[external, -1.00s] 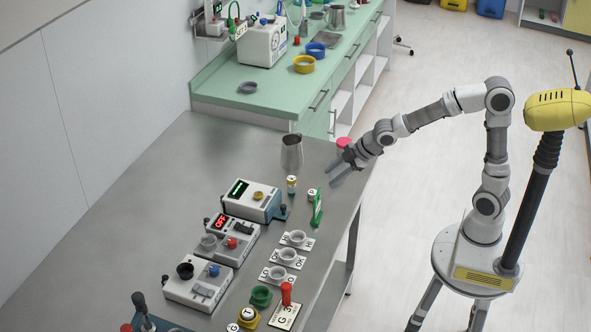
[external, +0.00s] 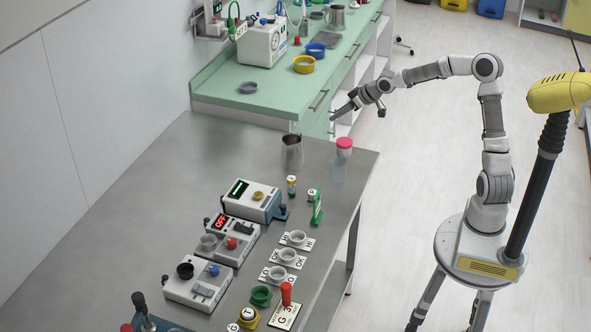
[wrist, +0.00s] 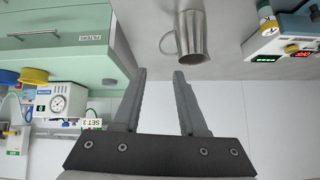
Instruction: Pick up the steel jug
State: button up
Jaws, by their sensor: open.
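A steel jug (external: 292,152) stands upright on the grey metal table (external: 240,155), near its far end. In the wrist view the jug (wrist: 194,38) is beyond the fingertips, at the top, with its looped handle toward the left. A second steel jug (external: 336,18) stands at the back of the green counter. My gripper (external: 338,112) is raised to the right of the first jug, near the counter's drawer fronts. In the wrist view my gripper (wrist: 160,78) is open, with nothing between its fingers.
A pink-lidded jar (external: 344,148) stands right of the jug at the table edge. A small vial (external: 291,186) and a device with a green display (external: 252,200) are in front. The green counter (external: 255,100) adjoins the table behind. The table left of the jug is clear.

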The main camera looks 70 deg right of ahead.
jog(key=shift+b+x, duration=2.25)
jog(key=shift+x, duration=6.3)
jog(key=shift+r, duration=0.1)
jog(key=shift+c, duration=0.2)
grip_shut()
jog(key=shift+w+r, duration=0.1)
jog(key=shift+r, duration=0.05)
